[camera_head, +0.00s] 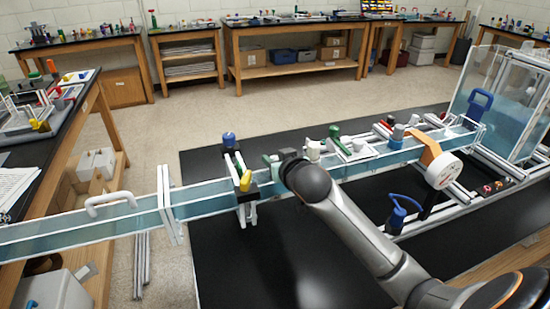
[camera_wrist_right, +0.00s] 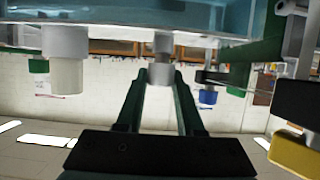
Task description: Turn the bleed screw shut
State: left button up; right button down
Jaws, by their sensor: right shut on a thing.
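In the right wrist view, a small grey cylindrical screw (camera_wrist_right: 160,72) projects from the edge of the clear water channel (camera_wrist_right: 120,18). I take it to be the bleed screw. My right gripper's two dark green fingers (camera_wrist_right: 160,80) are shut on it, one on each side. In the head view, my right gripper (camera_head: 270,160) is at the channel's top edge, near the middle of its length. The screw is hidden there by the gripper and wrist. I cannot tell how far the screw is turned. My left gripper is not in view.
A blue knob (camera_head: 229,139) and a yellow handle (camera_head: 245,181) are close left of my right gripper. A white fitting (camera_head: 312,150) and a green lever (camera_head: 338,140) are close on the right. A clear tank (camera_head: 500,95) stands at the far right.

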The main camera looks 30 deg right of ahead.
jog(key=shift+m+g+h, duration=0.6)
jog(key=shift+m+h, duration=0.6)
jog(key=shift+h, duration=0.1)
jog(key=c, duration=0.5)
grip_release()
jog(key=shift+c, duration=0.2)
jog(key=v, duration=1.2)
jog(key=shift+s+a+b, duration=0.2)
jog(key=shift+a+b, duration=0.05)
jog(key=shift+b, duration=0.1)
jog(key=shift+f, duration=0.1)
